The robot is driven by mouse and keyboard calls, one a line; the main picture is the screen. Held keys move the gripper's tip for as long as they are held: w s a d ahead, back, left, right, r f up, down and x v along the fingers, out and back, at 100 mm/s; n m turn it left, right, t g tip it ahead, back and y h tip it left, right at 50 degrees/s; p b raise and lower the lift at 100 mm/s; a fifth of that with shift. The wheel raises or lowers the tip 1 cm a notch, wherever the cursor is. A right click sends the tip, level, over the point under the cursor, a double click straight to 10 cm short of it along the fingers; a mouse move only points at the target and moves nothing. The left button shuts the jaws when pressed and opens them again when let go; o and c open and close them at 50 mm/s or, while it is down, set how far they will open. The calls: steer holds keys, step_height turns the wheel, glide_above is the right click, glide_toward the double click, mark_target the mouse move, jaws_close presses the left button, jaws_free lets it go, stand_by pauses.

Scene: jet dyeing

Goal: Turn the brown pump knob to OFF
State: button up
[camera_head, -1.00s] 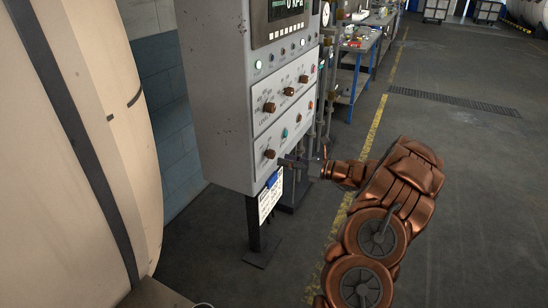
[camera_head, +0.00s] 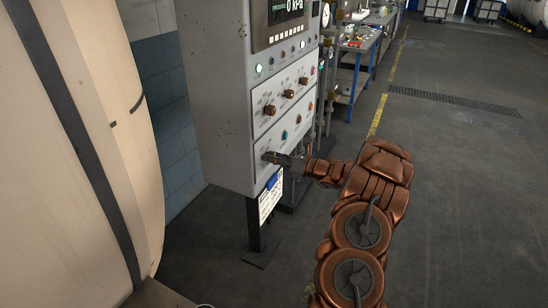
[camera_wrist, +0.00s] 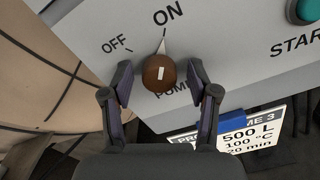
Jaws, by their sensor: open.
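The brown pump knob (camera_wrist: 159,73) sits on the grey panel in the wrist view, with its white pointer toward ON. The OFF mark (camera_wrist: 115,45) is to the left of ON. My gripper (camera_wrist: 160,78) is open, with one finger on each side of the knob; I cannot tell whether either finger touches it.
A teal START button (camera_wrist: 306,10) is right of the knob. Below the panel hang a blue clip (camera_wrist: 222,123) and a white label card (camera_wrist: 252,139). Other brown knobs (camera_head: 269,109) are above. A large beige vessel (camera_head: 80,150) stands at left. Open floor lies to the right.

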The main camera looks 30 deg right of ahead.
jaws_close()
stand_by(0.5)
steer(key=shift+f+n+b, duration=0.1)
steer(key=shift+n+b, duration=0.2)
steer(key=shift+b, duration=0.2)
steer(key=n+b, duration=0.2)
steer(key=b, duration=0.1)
steer(key=shift+f+n, duration=0.1)
steer(key=shift+n, duration=0.2)
steer(key=n+b, duration=0.4)
steer(key=b, duration=0.1)
steer(key=shift+f+n+b, duration=0.1)
steer(key=shift+n+b, duration=0.2)
steer(key=shift+b, duration=0.1)
steer(key=n+b, duration=0.4)
steer(key=shift+b, duration=0.3)
steer(key=shift+r+n+b, duration=0.25)
steer(key=shift+n+b, duration=0.75)
